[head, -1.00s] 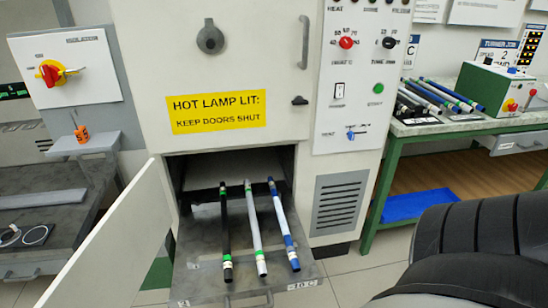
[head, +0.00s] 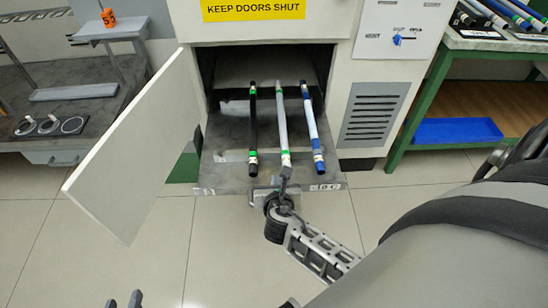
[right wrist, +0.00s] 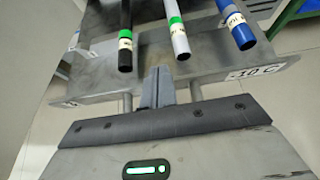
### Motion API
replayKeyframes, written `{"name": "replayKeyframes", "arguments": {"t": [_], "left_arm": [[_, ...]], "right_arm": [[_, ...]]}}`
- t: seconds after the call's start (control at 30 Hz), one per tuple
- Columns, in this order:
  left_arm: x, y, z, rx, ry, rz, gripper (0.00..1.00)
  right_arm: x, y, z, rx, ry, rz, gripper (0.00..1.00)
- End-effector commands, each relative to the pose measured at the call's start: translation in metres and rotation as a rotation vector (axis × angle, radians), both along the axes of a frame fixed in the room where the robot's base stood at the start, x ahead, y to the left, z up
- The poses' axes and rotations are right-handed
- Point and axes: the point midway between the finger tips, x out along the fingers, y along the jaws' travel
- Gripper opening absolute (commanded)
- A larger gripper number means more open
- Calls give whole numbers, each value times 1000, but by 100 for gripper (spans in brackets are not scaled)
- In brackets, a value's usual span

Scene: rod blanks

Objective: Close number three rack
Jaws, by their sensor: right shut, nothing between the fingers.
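The grey rack (head: 225,165) is pulled out of the lower opening of the cabinet. Its front edge carries a small label at the left and a "10 C" label (right wrist: 255,72) at the right. A black rod (head: 253,125), a white rod (head: 282,120) and a blue-and-white rod (head: 311,125) lie on it. My right gripper (head: 286,172) is shut and empty at the rack's front. In the right wrist view its fingers (right wrist: 157,88) sit between two handle posts, close to the front edge; contact is unclear.
The white cabinet door (head: 140,140) stands swung open to the left of the rack. A green bench (head: 440,80) with more rods and a blue tray (head: 457,131) is at the right. A dark bench stands at the left. The floor before the rack is clear.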

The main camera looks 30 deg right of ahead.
Motion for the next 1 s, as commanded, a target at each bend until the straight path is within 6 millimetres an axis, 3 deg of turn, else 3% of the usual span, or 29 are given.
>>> {"name": "replayKeyframes", "arguments": {"t": [0.4, 0.53, 0.7, 1.0], "left_arm": [[5, 0, -15, 4, -43, -1, 36], [4, -1, -12, 4, -49, -5, 36], [2, -1, -14, 5, -47, -8, 36], [1, -2, -14, 7, -46, -11, 36]], "right_arm": [[65, -40, -47, 4, -4, -3, 0], [82, -50, -44, 6, -5, -2, 0], [95, -58, -44, 7, -3, -2, 0], [98, -60, -43, 6, -3, 0, 0]]}}
